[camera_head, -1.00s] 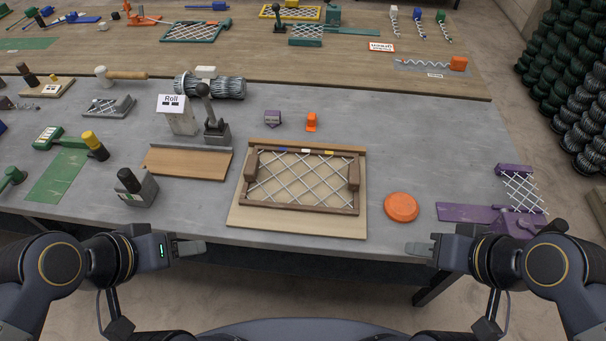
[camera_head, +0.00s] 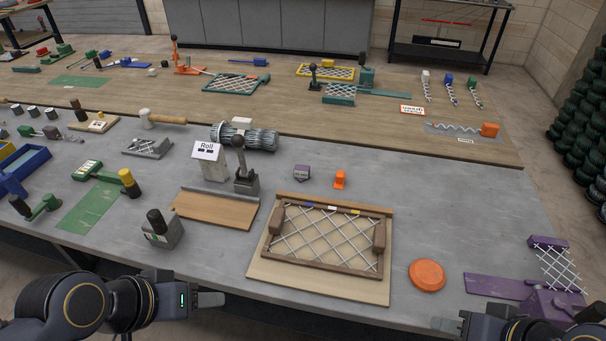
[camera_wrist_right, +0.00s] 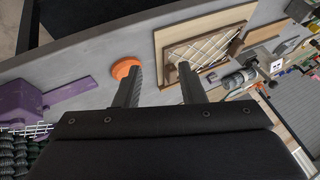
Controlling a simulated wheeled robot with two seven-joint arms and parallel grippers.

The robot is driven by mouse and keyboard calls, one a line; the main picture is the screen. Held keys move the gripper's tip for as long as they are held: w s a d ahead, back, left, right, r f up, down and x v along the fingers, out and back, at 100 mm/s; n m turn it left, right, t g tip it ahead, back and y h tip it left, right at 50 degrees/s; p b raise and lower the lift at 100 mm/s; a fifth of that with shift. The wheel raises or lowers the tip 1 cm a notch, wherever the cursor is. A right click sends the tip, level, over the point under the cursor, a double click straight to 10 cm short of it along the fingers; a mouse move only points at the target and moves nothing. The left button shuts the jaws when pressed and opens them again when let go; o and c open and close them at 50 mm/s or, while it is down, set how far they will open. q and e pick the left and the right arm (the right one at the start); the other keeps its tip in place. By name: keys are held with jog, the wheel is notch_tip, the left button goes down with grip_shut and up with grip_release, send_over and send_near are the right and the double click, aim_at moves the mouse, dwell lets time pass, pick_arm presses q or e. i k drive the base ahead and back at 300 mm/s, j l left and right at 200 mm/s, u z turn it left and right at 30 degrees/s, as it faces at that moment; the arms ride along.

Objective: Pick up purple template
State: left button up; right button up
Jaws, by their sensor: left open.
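A purple fixture (camera_head: 553,305) with a silver wire mesh (camera_head: 560,268) stands at the table's right end, and a flat purple plate (camera_head: 497,286) extends left from it. I cannot tell which purple piece is the template. The fixture (camera_wrist_right: 18,103) and its plate (camera_wrist_right: 75,86) also show in the right wrist view. My left gripper (camera_head: 211,299) is open and empty at the table's front edge. My right gripper (camera_head: 446,325) is in front of the edge, left of the fixture; its fingers (camera_wrist_right: 158,88) are apart and empty.
A wooden board with a framed mesh (camera_head: 318,290) lies in the middle, with an orange disc (camera_head: 427,275) to its right. Grey tabletop (camera_head: 440,220) is clear behind the disc.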

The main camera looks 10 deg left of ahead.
aim_at(302, 172)
jog(key=i+j+u, duration=0.1)
jog(key=j+u, duration=0.15)
jog(key=j, duration=0.15)
jog(key=i+j+u, duration=0.2)
jog(key=j, duration=0.2)
jog(key=i+j+u, duration=0.25)
jog(key=j, duration=0.15)
jog(key=i+j, duration=0.1)
jog(key=u, duration=0.05)
